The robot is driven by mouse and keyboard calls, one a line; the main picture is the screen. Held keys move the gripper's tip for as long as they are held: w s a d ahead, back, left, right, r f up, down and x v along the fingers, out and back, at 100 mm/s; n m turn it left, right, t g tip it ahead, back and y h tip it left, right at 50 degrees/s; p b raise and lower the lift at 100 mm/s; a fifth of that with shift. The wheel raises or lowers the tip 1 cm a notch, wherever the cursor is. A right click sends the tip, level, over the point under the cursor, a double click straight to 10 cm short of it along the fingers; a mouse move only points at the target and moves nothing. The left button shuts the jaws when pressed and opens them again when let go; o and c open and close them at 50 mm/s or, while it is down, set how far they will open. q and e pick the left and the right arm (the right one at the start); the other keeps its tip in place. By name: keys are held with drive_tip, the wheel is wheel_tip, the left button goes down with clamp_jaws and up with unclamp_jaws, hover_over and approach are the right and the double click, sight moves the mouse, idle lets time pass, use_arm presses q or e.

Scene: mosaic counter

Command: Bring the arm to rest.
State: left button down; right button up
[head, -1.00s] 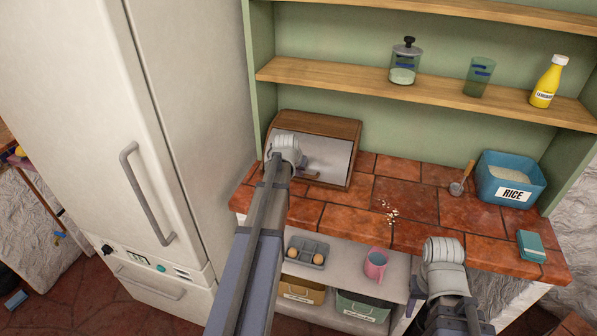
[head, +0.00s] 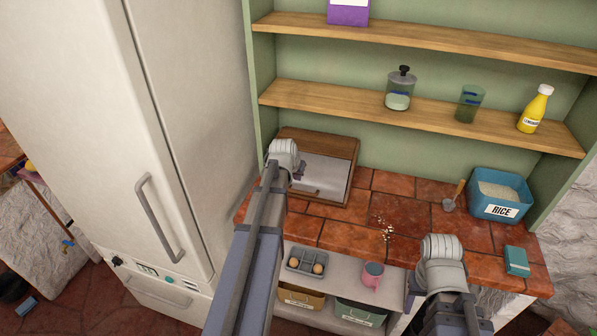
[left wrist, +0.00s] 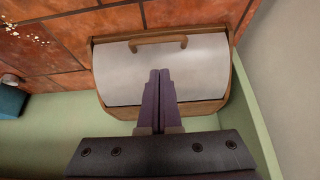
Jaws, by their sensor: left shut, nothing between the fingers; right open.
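My left gripper (head: 284,155) is at the end of the arm reaching up the middle of the head view, in front of the bread box (head: 346,150). In the left wrist view its two dark fingers (left wrist: 160,85) lie together with nothing between them, over the box's metal lid (left wrist: 185,70). The lid is shut; I see no clear contact with the fingers. My right gripper (head: 440,250) is low on the right, over the counter's front edge, and empty. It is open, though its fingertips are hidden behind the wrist.
Crumbs (head: 387,232) lie on the tiled counter (head: 340,220). A blue rice bin (head: 484,203), a scoop (head: 449,204) and a teal box (head: 516,261) are at the right. Below are an egg tray (head: 294,263) and a pink mug (head: 370,279). A fridge (head: 100,140) stands left.

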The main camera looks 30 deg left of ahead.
use_arm(q)
drive_tip(key=p+v, duration=0.1)
drive_tip(key=v, duration=0.2)
drive_tip(key=shift+f, duration=0.1)
use_arm(e)
wheel_tip(320, 180, up, 2)
drive_tip(key=shift+r, duration=0.2)
use_arm(q)
drive_tip(key=shift+d, duration=0.1)
drive_tip(key=s+d+f+m+g+h+b, duration=0.15)
drive_tip(key=s+d+f, duration=0.25)
drive_tip(key=d, duration=0.7)
drive_tip(key=s+d+f+m+g+b, duration=0.2)
drive_tip(key=s+d+f+b, duration=0.1)
drive_tip(key=d, duration=0.7)
drive_tip(key=s+d+f+m+g+y+b, duration=0.1)
drive_tip(key=s+d+f+m+g+b, duration=0.2)
drive_tip(key=s+d, duration=1.1)
drive_tip(key=shift+f, duration=0.7)
use_arm(e)
wheel_tip(320, 180, down, 8)
drive_tip(key=shift+f, duration=0.15)
